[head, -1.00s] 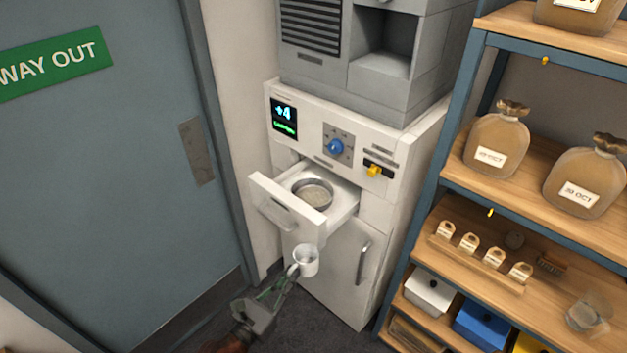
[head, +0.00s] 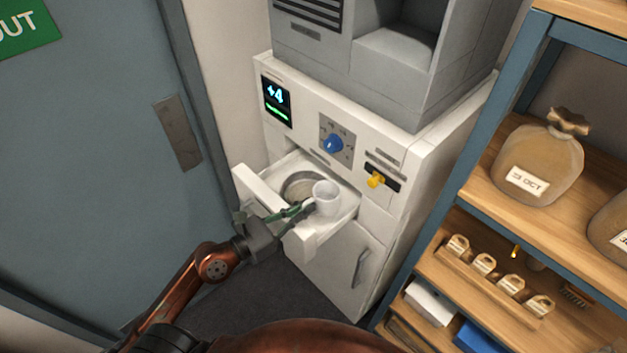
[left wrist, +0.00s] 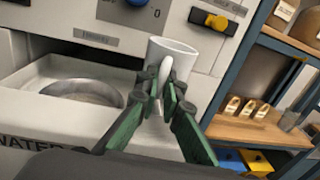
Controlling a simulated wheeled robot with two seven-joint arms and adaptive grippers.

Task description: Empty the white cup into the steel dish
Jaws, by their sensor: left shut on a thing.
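The white cup (head: 325,196) is held upright, or nearly so, over the right part of the open drawer. My left gripper (head: 306,209) is shut on the cup's handle, which shows between the green fingers in the left wrist view (left wrist: 163,90). The steel dish (head: 298,186) sits in the white drawer (head: 252,187), and the cup hides its right side in the head view. In the left wrist view the dish (left wrist: 82,92) is left of the cup and lower. The cup's contents are not visible. My right gripper is not in view.
The drawer belongs to a white cabinet with a blue knob (head: 333,144) and a yellow lever (head: 376,179) just above the cup. A grey machine (head: 390,60) stands on top. A shelf unit (head: 510,170) with bags is at right, a blue door (head: 90,150) at left.

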